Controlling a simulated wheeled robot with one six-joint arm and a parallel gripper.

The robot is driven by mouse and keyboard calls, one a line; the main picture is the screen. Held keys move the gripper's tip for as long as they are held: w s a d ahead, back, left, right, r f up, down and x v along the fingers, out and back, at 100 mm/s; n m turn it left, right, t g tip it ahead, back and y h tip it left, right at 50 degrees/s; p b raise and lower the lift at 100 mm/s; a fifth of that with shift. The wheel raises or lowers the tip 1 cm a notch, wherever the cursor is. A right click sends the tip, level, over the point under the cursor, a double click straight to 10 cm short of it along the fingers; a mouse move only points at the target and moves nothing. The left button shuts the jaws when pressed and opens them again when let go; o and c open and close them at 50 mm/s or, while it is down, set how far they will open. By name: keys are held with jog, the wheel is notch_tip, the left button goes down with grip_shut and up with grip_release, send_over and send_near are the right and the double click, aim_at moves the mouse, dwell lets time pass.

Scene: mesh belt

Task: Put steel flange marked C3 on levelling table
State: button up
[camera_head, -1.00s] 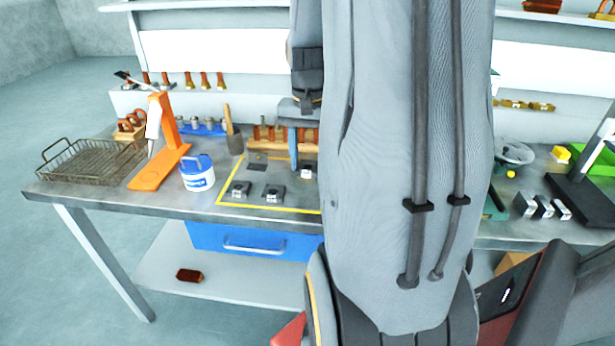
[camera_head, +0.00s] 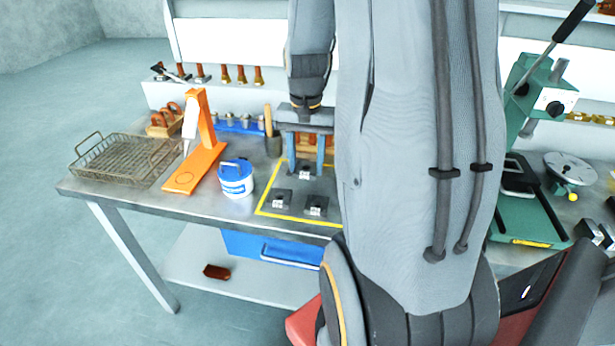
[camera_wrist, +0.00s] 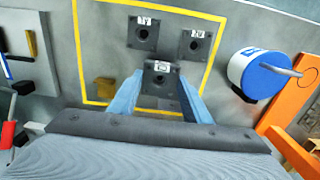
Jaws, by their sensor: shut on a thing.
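My gripper (camera_head: 306,170) is shut on a dark square steel flange (camera_wrist: 160,76) with a white label. That flange also shows between the fingers in the head view (camera_head: 304,174); its marking is too small to read surely. It is at or just above the bench; I cannot tell which. Two similar labelled flanges lie nearer the bench's front edge, one on the left (camera_head: 281,199) and one on the right (camera_head: 315,206). A round grey disc on brass-coloured knobs, apparently the levelling table (camera_head: 568,167), stands at the right.
A yellow outline (camera_head: 290,218) surrounds the flanges. A blue-and-white tub (camera_head: 235,179), an orange stand (camera_head: 203,145) and a wire basket (camera_head: 120,160) stand to the left. My arm hides the bench's middle.

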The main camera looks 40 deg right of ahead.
aim_at(308, 189)
jog(key=shift+s+d+f, duration=0.1)
jog(key=shift+d+f, duration=0.15)
jog(key=shift+f, duration=0.4)
jog(key=shift+f+p, duration=0.5)
jog(key=shift+f, duration=1.6)
jog(key=o, duration=1.3)
jog(key=shift+f, duration=0.1)
